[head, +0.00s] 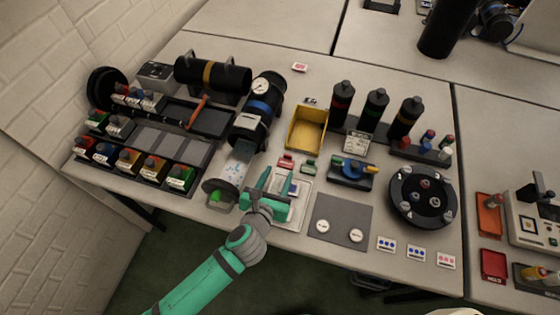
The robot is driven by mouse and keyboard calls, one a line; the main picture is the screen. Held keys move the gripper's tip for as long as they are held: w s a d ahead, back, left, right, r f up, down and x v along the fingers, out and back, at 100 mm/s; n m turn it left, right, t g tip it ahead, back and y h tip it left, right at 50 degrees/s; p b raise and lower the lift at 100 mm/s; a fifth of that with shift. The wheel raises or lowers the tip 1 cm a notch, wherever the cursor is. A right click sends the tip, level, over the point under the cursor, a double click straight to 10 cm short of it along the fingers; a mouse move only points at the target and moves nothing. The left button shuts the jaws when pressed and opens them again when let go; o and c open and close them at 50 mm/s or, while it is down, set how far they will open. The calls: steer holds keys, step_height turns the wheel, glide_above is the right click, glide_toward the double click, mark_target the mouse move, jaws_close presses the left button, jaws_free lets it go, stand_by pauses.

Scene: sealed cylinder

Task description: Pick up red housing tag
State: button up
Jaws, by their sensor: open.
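A small red piece (286,162), which looks like the red housing tag, lies at the far edge of a pale tray (303,212). A similar green piece (309,167) lies just right of it, and a small blue piece (293,189) lies nearer, in the tray. My gripper (277,178) is open above the tray's left part, on the near side of the red piece. It appears empty and apart from the red piece. My gripper hides part of the tray, and its exact height is hard to tell.
A yellow bin (307,128) is behind the red piece.

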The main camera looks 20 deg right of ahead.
mark_target(288, 157)
steer(key=x, duration=0.9)
steer(key=shift+w+d+f, duration=0.1)
steer(key=shift+w+d, duration=0.15)
steer(key=shift+s+d, duration=0.1)
steer(key=shift+a, duration=0.25)
steer(key=c, duration=1)
steer(key=shift+s+d, duration=0.1)
jaws_close()
